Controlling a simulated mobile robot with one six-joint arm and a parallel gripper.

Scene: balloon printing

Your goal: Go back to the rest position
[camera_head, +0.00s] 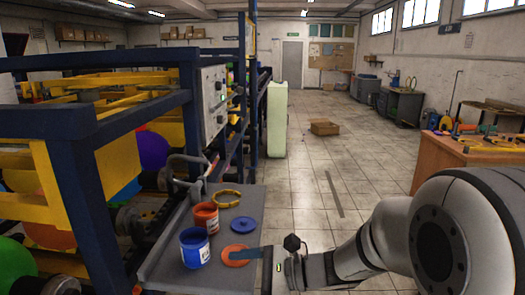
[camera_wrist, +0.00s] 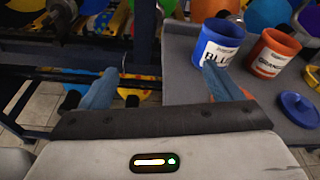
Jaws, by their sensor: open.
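My gripper (camera_wrist: 155,88) is open in the wrist view, with its two blue fingers spread wide and nothing between them. In the head view my gripper (camera_head: 246,254) reaches in from the right over the near right part of the grey tray table (camera_head: 163,262). A blue paint can (camera_head: 195,249) and an orange paint can (camera_head: 206,218) stand upright and open on that table. In the wrist view the right finger overlaps the blue can (camera_wrist: 218,45); I cannot tell whether they touch. The orange can (camera_wrist: 272,54) is apart from it.
A blue lid (camera_head: 246,225), an orange lid (camera_head: 237,256) and a yellow ring (camera_head: 226,196) lie on the tray table. The printing machine's blue frame (camera_head: 85,190) stands at the left. A wooden table (camera_head: 455,155) stands at the right. A cardboard box (camera_head: 324,127) lies on the open tiled floor.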

